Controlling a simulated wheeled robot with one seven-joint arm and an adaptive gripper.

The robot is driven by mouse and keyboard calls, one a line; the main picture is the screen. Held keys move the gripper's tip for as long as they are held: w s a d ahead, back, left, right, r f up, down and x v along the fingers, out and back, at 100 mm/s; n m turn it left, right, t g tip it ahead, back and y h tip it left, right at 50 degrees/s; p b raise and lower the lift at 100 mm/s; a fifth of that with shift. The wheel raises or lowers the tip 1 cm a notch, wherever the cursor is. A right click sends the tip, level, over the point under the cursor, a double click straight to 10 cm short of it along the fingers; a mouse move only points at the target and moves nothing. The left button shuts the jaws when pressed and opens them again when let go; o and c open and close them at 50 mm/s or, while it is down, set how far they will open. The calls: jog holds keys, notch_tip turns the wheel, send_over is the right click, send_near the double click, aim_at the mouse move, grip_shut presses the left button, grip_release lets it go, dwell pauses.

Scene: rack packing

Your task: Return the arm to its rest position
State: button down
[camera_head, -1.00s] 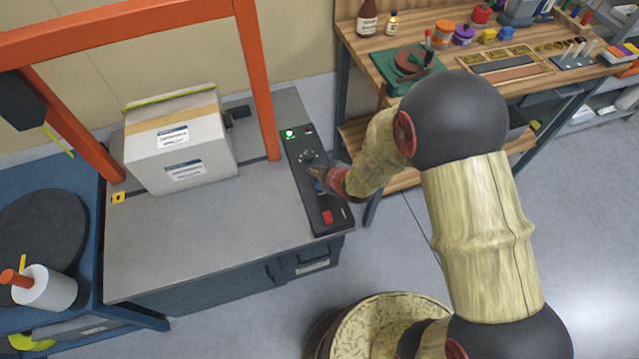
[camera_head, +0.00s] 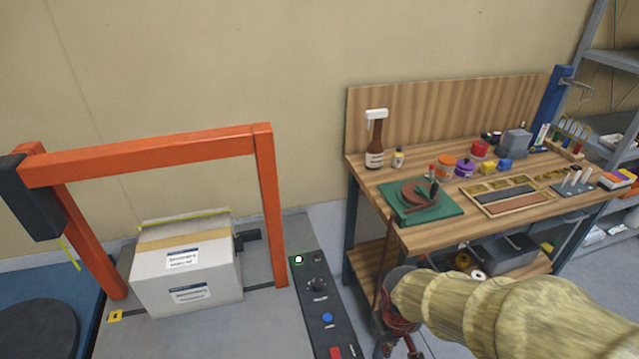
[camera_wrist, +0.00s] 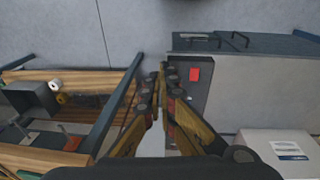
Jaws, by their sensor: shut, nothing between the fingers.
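My gripper (camera_wrist: 162,88) is shut and empty in the wrist view, its fingers pointing down over the gap between the workbench and the grey machine cabinet. In the head view my gripper (camera_head: 390,340) is low, at the right of the black control panel (camera_head: 322,310) and apart from it; its fingertips are hard to make out there. My arm comes in from the lower right corner. The panel has a lit green light, a dial, a blue button and a red button (camera_wrist: 194,74).
A closed cardboard box (camera_head: 188,270) sits on the grey machine top under an orange frame (camera_head: 150,157). A wooden workbench (camera_head: 440,235) with bottles, a green mat and several small containers stands at the right. Floor shows between bench and machine.

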jog(key=s+d+r+m+t, duration=0.1)
jog(key=s+r, duration=0.3)
jog(key=r, duration=0.6)
jog(key=s+d+r+m+t, duration=0.2)
jog(key=s+r+t, duration=0.1)
jog(key=r, duration=0.7)
jog(key=shift+s+d+r+m+y, duration=0.2)
jog(key=shift+s+d+m+y, duration=0.1)
jog(key=shift+s, duration=0.15)
jog(key=shift+a, duration=0.1)
